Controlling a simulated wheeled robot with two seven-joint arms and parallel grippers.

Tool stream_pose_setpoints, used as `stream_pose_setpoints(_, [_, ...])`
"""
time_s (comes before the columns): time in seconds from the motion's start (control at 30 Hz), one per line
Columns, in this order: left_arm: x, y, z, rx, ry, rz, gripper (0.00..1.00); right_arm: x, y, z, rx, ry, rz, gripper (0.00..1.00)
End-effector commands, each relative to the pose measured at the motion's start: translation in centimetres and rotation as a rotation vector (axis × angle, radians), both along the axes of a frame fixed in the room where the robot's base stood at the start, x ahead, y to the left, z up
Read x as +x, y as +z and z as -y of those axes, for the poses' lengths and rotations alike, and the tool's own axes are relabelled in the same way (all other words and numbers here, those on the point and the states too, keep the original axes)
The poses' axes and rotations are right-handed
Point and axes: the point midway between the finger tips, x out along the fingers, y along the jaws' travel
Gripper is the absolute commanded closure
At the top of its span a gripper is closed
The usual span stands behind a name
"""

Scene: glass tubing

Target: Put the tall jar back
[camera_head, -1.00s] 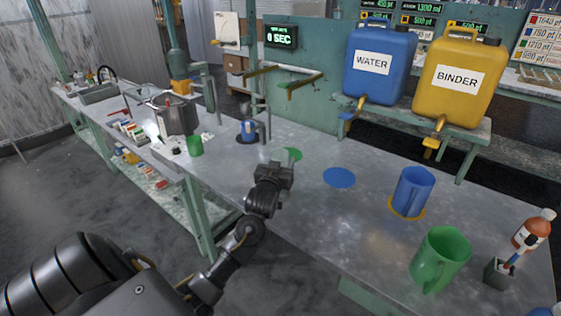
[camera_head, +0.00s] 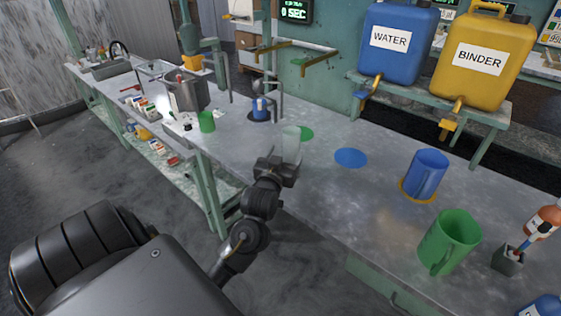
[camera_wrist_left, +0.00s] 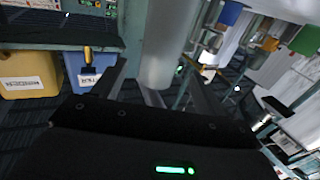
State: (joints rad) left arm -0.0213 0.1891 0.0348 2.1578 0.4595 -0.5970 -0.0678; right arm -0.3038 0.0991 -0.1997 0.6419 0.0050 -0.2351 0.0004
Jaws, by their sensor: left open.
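A tall, pale see-through jar (camera_head: 291,145) stands upright at my left gripper in the head view, beside a green disc (camera_head: 307,134) on the bench. In the left wrist view the jar (camera_wrist_left: 165,45) rises between the two fingers. My left gripper (camera_head: 279,168) is open around the jar; in the left wrist view its fingers (camera_wrist_left: 158,88) show gaps on both sides. The jar's base is hidden by the gripper in the head view, so I cannot tell whether it touches the bench. My right gripper is not in view.
A blue disc (camera_head: 351,158) lies bare on the grey bench. A blue jug (camera_head: 426,174) stands on a yellow disc (camera_head: 404,194), with a green jug (camera_head: 449,242) nearer. Water (camera_head: 396,45) and binder (camera_head: 481,65) tanks stand behind. A small green cup (camera_head: 206,122) is at left.

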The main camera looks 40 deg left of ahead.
Motion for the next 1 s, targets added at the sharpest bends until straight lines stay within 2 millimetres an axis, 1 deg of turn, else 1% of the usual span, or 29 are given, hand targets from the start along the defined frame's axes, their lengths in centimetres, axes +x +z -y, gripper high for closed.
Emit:
stream_pose_setpoints(0.03, [-0.9,-0.1,0.4,-0.002,0.0,0.0,0.28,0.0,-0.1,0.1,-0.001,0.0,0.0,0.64])
stream_pose_setpoints(0.1, [-1.7,-0.1,0.8,-0.001,-0.001,-0.001,0.28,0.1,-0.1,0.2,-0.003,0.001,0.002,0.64])
stream_pose_setpoints(0.2, [-2.5,0.0,1.1,-0.001,0.0,0.0,0.28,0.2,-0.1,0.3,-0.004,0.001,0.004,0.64])
stream_pose_setpoints(0.3, [-3.0,0.0,1.3,-0.001,0.0,0.001,0.28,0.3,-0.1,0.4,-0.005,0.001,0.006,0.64])
stream_pose_setpoints(1.0, [-3.0,0.0,1.4,0.0,-0.001,0.001,0.28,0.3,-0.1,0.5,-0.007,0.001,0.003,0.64])
